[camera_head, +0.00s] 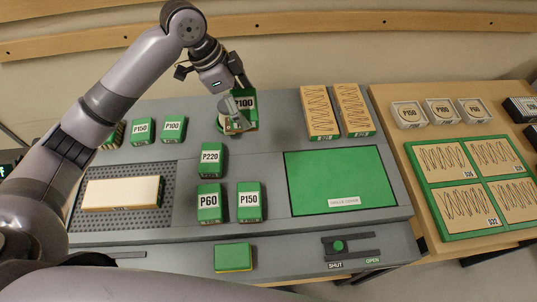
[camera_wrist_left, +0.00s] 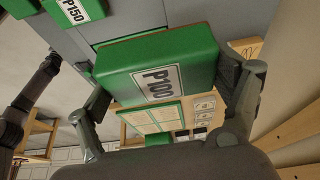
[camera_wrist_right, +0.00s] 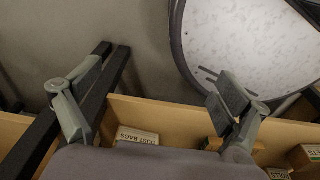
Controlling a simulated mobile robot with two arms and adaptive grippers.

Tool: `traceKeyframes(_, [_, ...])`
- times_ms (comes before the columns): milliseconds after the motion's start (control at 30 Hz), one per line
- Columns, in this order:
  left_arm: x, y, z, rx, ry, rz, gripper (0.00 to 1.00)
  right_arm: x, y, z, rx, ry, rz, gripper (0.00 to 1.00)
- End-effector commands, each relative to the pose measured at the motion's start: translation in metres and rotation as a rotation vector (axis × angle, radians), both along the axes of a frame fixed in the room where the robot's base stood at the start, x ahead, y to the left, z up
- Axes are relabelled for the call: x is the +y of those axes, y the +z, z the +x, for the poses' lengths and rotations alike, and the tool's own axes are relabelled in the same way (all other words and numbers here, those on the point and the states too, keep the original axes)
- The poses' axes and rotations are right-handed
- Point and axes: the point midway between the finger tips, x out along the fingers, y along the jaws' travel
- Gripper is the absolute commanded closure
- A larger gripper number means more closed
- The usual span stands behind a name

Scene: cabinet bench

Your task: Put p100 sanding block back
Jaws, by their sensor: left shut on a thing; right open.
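The green P100 sanding block (camera_head: 244,101) is held by my left gripper (camera_head: 236,108) above the back middle of the grey bench. In the left wrist view the block (camera_wrist_left: 160,72) sits between both fingers of the left gripper (camera_wrist_left: 165,95), its P100 label facing the camera. Another green block (camera_head: 173,129), whose small label seems to read P100, stands at the back left beside a P150 block (camera_head: 143,131). What lies directly under the held block is partly hidden by the gripper. My right gripper (camera_wrist_right: 158,88) is open and empty in the right wrist view.
P220 (camera_head: 211,160), P60 (camera_head: 210,203) and P150 (camera_head: 250,202) blocks stand mid-bench. A knob slide (camera_head: 338,246) is at the front. Dust bags (camera_wrist_right: 137,137) show in the right wrist view.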

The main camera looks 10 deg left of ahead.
Motion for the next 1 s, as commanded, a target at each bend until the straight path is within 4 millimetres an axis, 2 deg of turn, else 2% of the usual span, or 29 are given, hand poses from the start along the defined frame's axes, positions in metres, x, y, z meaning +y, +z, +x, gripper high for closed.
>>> traceKeyframes(67, [0.000,-0.004,-0.001,0.001,-0.001,0.003,0.40,0.007,-0.001,-0.005,0.007,0.001,0.009,0.05])
traceKeyframes(167, [0.001,-0.021,-0.003,0.006,-0.002,0.004,0.40,0.013,0.004,-0.013,0.016,0.003,0.016,0.05])
traceKeyframes(367, [0.000,-0.073,-0.003,0.008,-0.001,0.003,0.40,0.024,0.015,-0.022,0.029,0.005,0.028,0.05])
traceKeyframes(600, [0.001,-0.132,-0.003,0.005,-0.001,0.002,0.40,0.019,0.026,-0.018,0.024,0.004,0.022,0.05])
traceKeyframes(700, [0.001,-0.147,-0.002,0.002,-0.003,0.003,0.40,0.014,0.028,-0.014,0.019,0.002,0.016,0.05])
traceKeyframes(867, [0.001,-0.159,-0.002,0.001,-0.002,0.003,0.40,0.008,0.030,-0.011,0.015,-0.001,0.009,0.05])
traceKeyframes(1000, [0.001,-0.181,-0.002,0.002,-0.002,0.002,0.40,0.008,0.035,-0.011,0.015,-0.001,0.009,0.05])
